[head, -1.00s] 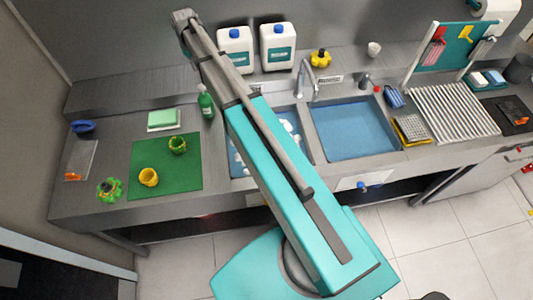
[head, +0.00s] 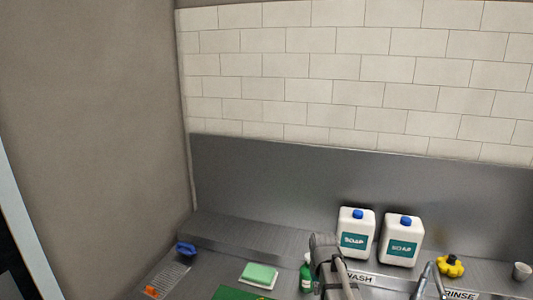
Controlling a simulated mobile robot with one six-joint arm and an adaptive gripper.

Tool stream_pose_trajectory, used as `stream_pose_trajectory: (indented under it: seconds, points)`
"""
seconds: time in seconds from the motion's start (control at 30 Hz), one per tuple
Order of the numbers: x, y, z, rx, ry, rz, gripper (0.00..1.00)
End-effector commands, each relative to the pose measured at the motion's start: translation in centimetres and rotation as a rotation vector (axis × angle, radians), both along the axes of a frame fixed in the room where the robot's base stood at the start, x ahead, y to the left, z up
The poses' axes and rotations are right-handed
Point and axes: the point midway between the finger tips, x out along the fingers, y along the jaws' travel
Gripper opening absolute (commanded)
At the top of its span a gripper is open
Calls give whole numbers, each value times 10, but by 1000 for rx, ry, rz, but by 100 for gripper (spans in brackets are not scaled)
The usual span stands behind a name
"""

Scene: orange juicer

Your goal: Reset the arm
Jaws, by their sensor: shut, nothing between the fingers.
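The rest of my arm lies below the frame. No gripper fingers can be made out.
Two white soap jugs (head: 356,233) (head: 402,240) stand on the back ledge, right of my arm. A yellow object (head: 450,266), a white cup (head: 522,271) and a faucet (head: 430,280) are farther right. A green sponge (head: 258,274) and blue object (head: 185,249) lie left.

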Motion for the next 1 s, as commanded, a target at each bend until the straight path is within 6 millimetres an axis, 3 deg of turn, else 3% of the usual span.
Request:
stream_pose_trajectory:
  seconds: [0.03, 0.2, 0.4, 1.0]
  points:
    - [-28, 0, -19, 0, 0, -11, 0]
    - [-79, -1, -44, 0, 0, -49, 0]
    - [-112, -1, -59, -1, 0, -77, 0]
    - [-117, -1, -59, -1, 0, -84, 0]
